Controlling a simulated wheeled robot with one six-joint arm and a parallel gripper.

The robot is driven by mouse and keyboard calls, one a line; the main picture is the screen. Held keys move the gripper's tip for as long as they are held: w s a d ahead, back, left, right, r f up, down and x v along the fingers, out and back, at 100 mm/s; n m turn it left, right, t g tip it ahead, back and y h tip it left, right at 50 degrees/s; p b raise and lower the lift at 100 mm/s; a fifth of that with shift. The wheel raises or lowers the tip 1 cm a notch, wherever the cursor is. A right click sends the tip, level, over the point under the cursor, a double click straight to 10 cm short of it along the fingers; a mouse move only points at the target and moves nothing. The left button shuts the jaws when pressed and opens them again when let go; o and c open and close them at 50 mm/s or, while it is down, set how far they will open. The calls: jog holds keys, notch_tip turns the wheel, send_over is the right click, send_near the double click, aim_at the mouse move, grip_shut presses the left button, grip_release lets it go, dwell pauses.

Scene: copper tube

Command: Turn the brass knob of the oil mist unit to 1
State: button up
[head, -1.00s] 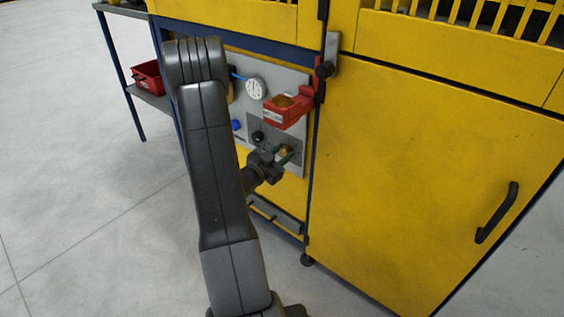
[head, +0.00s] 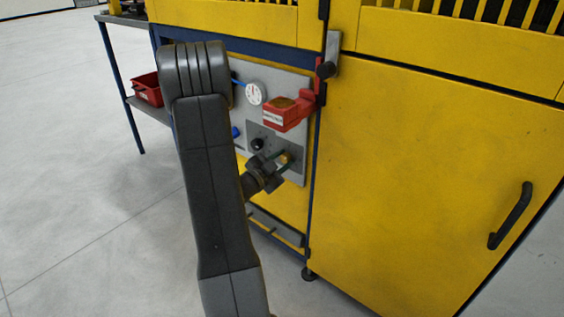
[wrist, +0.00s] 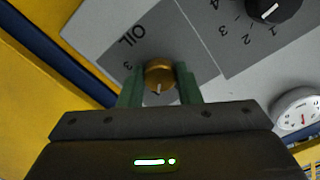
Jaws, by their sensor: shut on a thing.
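The brass knob (wrist: 160,76) sits on a grey panel marked OIL in the wrist view. A "3" shows at its left side; any other marks around it are hidden or too small to read. My gripper (wrist: 159,86) has its two green fingers on either side of the knob, shut on it. In the head view, my gripper (head: 276,159) reaches the lower right of the panel, and the brass knob (head: 286,158) shows between the fingertips. A pale mark on the knob points down toward my gripper in the wrist view.
A black knob (wrist: 273,8) with its own numbers is beside the OIL panel. A white gauge (head: 254,94) and a red holder (head: 288,112) sit above my gripper. A yellow cabinet door (head: 420,180) stands to the right. Open floor lies left.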

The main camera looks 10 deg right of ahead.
jog(key=o, duration=1)
jog(key=shift+c, duration=0.2)
jog(key=p+v, duration=0.3)
jog(key=v, duration=1)
jog(key=shift+s+a, duration=0.25)
jog(key=shift+a, duration=0.05)
jog(key=b+x, duration=0.3)
jog(key=x, duration=1.1)
jog(key=shift+a, duration=0.1)
jog(key=shift+s, duration=0.1)
